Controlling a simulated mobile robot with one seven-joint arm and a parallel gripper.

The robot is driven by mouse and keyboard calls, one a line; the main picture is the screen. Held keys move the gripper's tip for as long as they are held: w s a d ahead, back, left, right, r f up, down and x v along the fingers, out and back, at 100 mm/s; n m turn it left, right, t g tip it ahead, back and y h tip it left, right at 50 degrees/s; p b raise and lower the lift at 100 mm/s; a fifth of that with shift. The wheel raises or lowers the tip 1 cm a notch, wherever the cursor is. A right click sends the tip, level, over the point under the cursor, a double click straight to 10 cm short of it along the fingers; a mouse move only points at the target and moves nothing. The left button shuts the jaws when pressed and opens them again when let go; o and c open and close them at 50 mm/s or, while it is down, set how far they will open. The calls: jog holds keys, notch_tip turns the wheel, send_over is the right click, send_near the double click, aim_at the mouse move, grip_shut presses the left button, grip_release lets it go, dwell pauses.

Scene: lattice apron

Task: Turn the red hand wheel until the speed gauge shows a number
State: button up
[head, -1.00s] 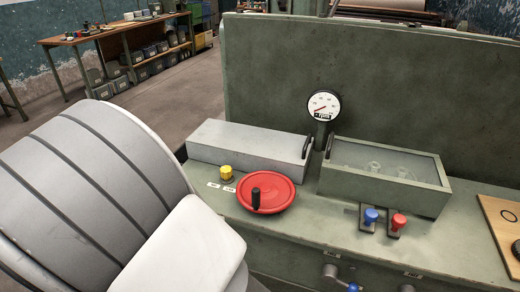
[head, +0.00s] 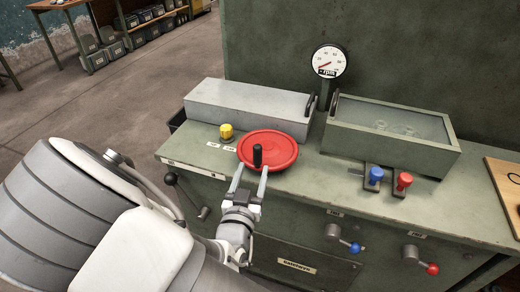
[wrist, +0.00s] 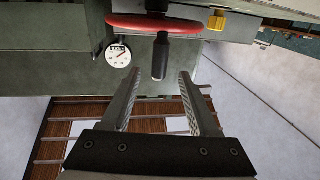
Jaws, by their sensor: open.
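The red hand wheel (head: 270,150) lies flat on the green machine top, with a black upright handle (head: 257,155) near its front left edge. My gripper (head: 249,178) is open, its two fingers in front of the wheel and reaching toward the handle. In the wrist view the handle (wrist: 160,58) stands just beyond the gap between the fingertips (wrist: 160,78), with nothing held. The speed gauge (head: 330,60) is a round white dial with a red needle pointing lower left; its small display is too small to read. The gauge also shows in the wrist view (wrist: 119,53).
A yellow knob (head: 226,131) sits left of the wheel. A grey box (head: 250,105) lies behind it, and a glass-topped box (head: 390,140) to the right. Blue (head: 376,175) and red (head: 404,181) knobs stand right of the wheel. Levers stick out from the front panel.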

aim_at(260, 147)
jog(key=w, duration=0.3)
jog(key=w+d, duration=0.1)
jog(key=w, duration=0.2)
jog(key=w+d, duration=0.1)
jog(key=w, duration=0.3)
jog(key=shift+b, duration=0.35)
grip_shut()
dwell(0.8)
